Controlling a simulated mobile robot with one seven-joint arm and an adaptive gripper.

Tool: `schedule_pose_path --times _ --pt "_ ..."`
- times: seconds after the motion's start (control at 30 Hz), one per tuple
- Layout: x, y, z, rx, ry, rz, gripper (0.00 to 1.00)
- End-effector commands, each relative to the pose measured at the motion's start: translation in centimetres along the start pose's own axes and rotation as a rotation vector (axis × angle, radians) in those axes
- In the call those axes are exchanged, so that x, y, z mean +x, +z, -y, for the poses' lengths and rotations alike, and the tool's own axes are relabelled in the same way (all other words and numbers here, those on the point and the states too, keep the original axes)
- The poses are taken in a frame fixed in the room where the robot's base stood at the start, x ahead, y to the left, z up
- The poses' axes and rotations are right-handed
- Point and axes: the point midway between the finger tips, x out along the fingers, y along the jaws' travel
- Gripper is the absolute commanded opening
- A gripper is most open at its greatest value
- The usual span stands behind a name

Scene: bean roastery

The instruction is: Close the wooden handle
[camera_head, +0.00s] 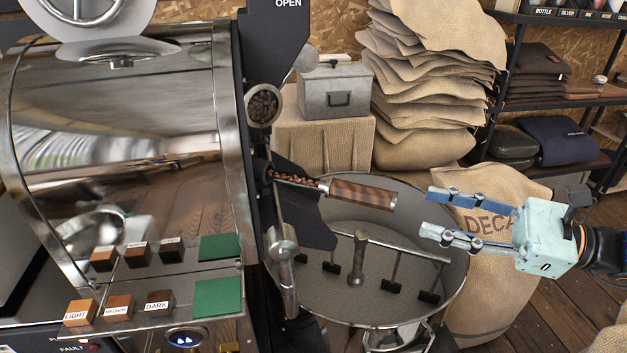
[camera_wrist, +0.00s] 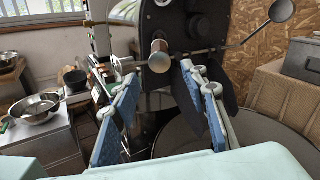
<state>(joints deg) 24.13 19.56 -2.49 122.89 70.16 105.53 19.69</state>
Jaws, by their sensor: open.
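The wooden handle (camera_head: 362,193) sticks out to the right from the roaster's front, over the round cooling tray (camera_head: 335,300). Roasted beans (camera_head: 293,178) show in the metal scoop part at its left end. In the wrist view the handle (camera_wrist: 159,56) appears end-on, ahead of the fingers and a little above their tips. My gripper (camera_head: 431,212) is open and empty, with its blue-padded fingers pointing left. It is to the right of the handle's end, apart from it. In the wrist view the open gripper (camera_wrist: 158,82) has one finger on each side of the handle's line.
The steel roaster (camera_head: 115,120) fills the left. A second lever (camera_head: 285,265) hangs at its front, below the scoop. A DECAF sack (camera_head: 490,290) stands behind and below my gripper. Stacked sacks (camera_head: 420,90) and a grey box (camera_head: 336,90) are at the back.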

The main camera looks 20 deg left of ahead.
Motion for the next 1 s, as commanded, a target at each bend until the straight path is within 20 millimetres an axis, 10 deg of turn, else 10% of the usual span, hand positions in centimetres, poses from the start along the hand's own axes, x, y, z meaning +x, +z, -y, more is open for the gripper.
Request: schedule_pose_path --times 0.17,0.53,1.0 --pt "0.0 0.0 0.0 0.000 0.000 0.000 0.40" --pt "-0.4 1.4 0.3 0.018 0.014 -0.039 0.01" --pt "-6.3 7.8 1.6 0.212 0.073 -0.431 0.00"
